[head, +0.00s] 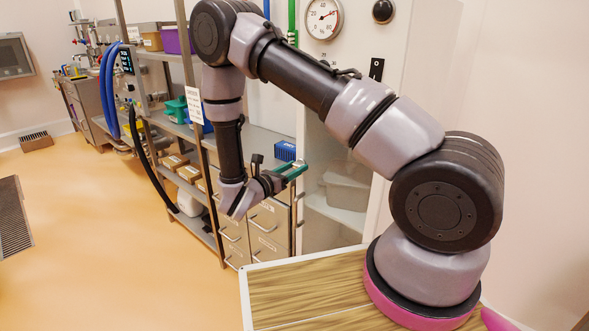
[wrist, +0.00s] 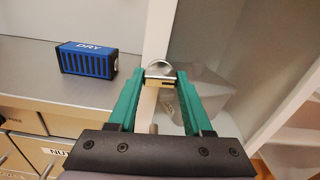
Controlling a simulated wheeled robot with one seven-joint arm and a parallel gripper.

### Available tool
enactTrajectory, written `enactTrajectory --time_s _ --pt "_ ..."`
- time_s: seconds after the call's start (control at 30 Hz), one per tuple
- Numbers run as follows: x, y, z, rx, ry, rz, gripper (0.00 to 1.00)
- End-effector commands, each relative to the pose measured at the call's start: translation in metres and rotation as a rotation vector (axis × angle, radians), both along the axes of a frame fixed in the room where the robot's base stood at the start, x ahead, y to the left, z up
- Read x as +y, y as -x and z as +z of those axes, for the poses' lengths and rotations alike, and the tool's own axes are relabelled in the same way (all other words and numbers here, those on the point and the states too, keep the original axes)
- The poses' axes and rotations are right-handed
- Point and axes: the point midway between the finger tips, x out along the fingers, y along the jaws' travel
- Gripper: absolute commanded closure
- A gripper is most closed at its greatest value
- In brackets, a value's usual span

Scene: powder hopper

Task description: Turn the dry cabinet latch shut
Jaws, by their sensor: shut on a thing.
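My gripper (wrist: 160,82) has two green fingers, and in the wrist view they are closed on the dry cabinet latch (wrist: 160,70), a small metal piece with a rounded top and a pale brassy band. The latch sits at the edge of the pale door frame. In the head view my gripper (head: 293,170) is at the left edge of the dry cabinet (head: 398,75), a tall pale cabinet with a see-through front. The latch is too small to make out in the head view. I cannot tell how far it is turned.
A blue box marked DRY (wrist: 87,60) lies on the grey counter (wrist: 35,80) left of my fingers. Drawers with handles (head: 268,222) are below. A round gauge (head: 323,18) is on the cabinet's upper part. A shelf rack (head: 203,170) stands left; the orange floor is open.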

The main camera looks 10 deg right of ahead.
Motion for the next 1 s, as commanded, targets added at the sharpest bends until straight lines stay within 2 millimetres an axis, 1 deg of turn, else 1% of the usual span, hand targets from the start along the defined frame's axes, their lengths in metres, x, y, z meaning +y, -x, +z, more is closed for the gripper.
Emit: enactTrajectory --time_s 0.27,1.0 --pt "0.002 0.0 0.0004 0.173 0.129 0.005 1.0" --pt "0.0011 0.0 -0.0002 0.745 0.544 0.003 1.0"
